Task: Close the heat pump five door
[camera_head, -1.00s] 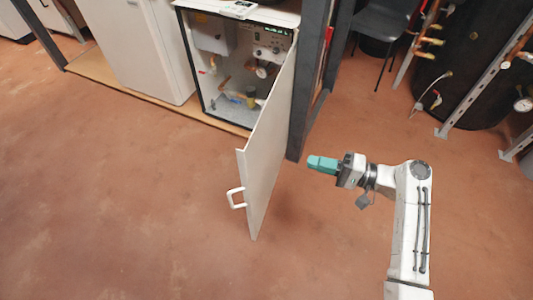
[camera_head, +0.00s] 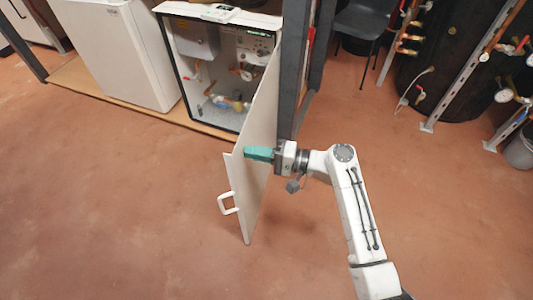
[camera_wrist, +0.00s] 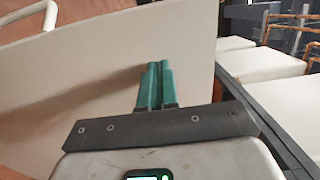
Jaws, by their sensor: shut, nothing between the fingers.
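The heat pump door (camera_head: 262,125) is a white panel standing wide open, hinged at the right side of the cabinet (camera_head: 222,72). A white handle (camera_head: 228,203) sits near its free edge, on the face turned left. My gripper (camera_head: 247,153) has teal fingers, shut and empty, at the right side of the door around mid-height. In the wrist view the fingertips (camera_wrist: 154,68) point at the broad pale door panel (camera_wrist: 95,75), very close to it; I cannot tell if they touch. A white handle (camera_wrist: 48,14) shows at the upper left there.
The cabinet interior shows pipes and gauges. A closed white unit (camera_head: 122,50) stands to its left. A dark post (camera_head: 292,75) is beside the hinge. A chair (camera_head: 362,28) and a dark tank (camera_head: 440,65) stand at the back right. The floor in front is clear.

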